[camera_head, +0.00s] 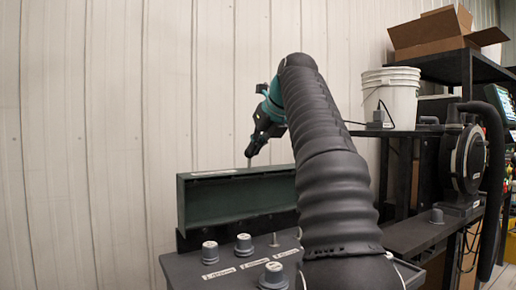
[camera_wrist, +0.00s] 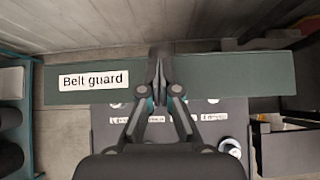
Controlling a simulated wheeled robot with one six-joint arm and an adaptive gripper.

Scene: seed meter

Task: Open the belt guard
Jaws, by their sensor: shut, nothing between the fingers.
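The belt guard (camera_head: 237,203) is a long dark green panel with flanged edges. It stands at the back of a dark panel top with knobs, and my arm hides its right end. In the wrist view the guard (camera_wrist: 220,80) runs across the picture, with a white "Belt guard" label (camera_wrist: 93,80) on its left part. My gripper (camera_head: 249,153) is shut and empty, pointing down just above the guard's top edge in the head view. In the wrist view its closed fingertips (camera_wrist: 158,56) overlap the guard's middle; I cannot tell whether they touch it.
Labelled grey knobs (camera_head: 210,251) sit on the dark panel top (camera_head: 190,270) in front of the guard. A pale ribbed wall (camera_head: 90,130) is behind. At right, a black shelf holds a white bucket (camera_head: 391,95) and a cardboard box (camera_head: 430,33); a round black unit (camera_head: 466,158) stands lower.

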